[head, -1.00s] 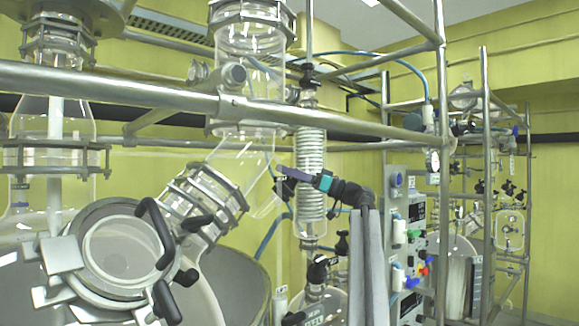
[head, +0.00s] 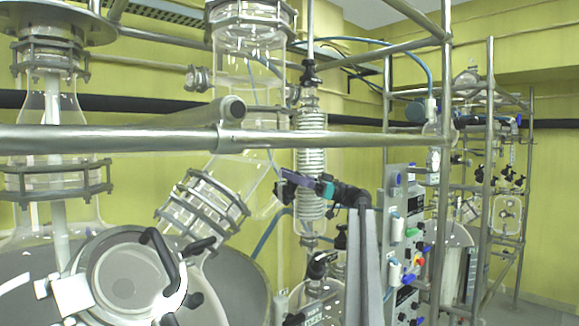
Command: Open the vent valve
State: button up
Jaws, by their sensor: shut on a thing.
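My gripper (head: 283,187) is in the middle of the head view, small and dark, at the left end of my black arm with a teal band. A purple bar-like part (head: 298,180) lies along its upper side. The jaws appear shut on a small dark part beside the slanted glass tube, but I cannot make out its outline. The coiled glass condenser (head: 311,150) is close behind the gripper. I cannot single out the vent valve with certainty. Black valve knobs sit on the condenser's top (head: 308,72) and below it (head: 321,263).
A thick metal rail (head: 110,138) crosses the near left. A large glass reactor with a round clamped port (head: 132,282) stands front left. A control panel (head: 398,235) and a metal frame (head: 440,170) stand to the right.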

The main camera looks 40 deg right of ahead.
jog(key=shift+a+r+n+g+y+p, duration=0.15)
jog(key=shift+n+g+y+p, duration=0.55)
jog(key=shift+p, duration=0.9)
jog(key=shift+s+f+n+g+p, duration=0.15)
jog(key=shift+f+n+g+p, duration=0.15)
jog(key=shift+n+p, duration=0.35)
jog(key=o, duration=1.1)
jog(key=shift+a, duration=0.1)
jog(key=shift+c, duration=0.2)
jog(key=shift+r, duration=0.1)
jog(key=shift+w+a+r, duration=0.2)
